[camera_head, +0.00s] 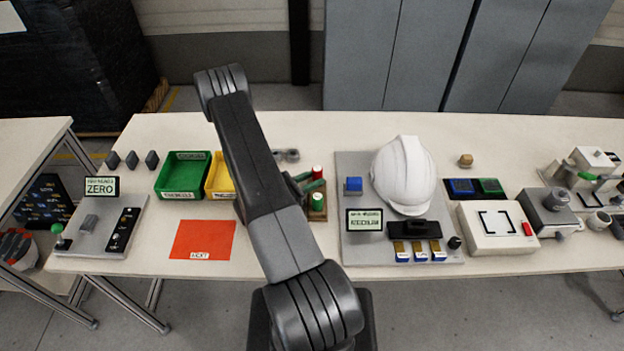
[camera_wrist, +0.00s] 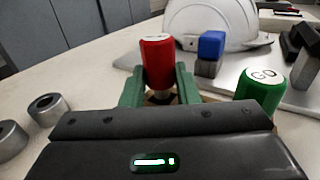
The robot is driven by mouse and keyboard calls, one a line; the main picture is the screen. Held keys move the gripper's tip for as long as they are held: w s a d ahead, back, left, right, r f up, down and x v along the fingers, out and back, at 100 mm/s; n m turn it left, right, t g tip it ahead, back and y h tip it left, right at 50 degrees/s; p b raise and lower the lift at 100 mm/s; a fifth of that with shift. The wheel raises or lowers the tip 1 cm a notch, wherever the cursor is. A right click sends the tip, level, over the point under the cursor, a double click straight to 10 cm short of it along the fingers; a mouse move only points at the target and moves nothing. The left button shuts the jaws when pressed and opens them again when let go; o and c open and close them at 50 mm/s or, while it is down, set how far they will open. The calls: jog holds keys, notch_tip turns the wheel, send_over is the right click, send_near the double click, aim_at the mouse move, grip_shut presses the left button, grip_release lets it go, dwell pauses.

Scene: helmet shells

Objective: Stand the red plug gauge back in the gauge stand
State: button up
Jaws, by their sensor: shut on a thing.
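The red plug gauge (camera_wrist: 157,60) is upright between the green fingers of my gripper (camera_wrist: 160,88) in the wrist view. The fingers are shut on it, low on its red handle, with a bit of metal shank below. In the head view its red top (camera_head: 317,171) shows just beyond my gripper (camera_head: 308,184). The wooden gauge stand (camera_head: 318,215) is partly hidden by my arm and gripper. The gauge is over or in the stand's far part; I cannot tell whether its lower end is seated. A green gauge marked GO (camera_wrist: 262,88) stands upright in the near part.
A grey board with a white helmet (camera_head: 404,172) and a blue block (camera_head: 354,185) lies close on the right. Grey rings (camera_wrist: 47,108) lie on the left in the wrist view. Green (camera_head: 182,190) and yellow bins and a red mat (camera_head: 203,240) are left of my arm.

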jog(key=shift+f, duration=0.35)
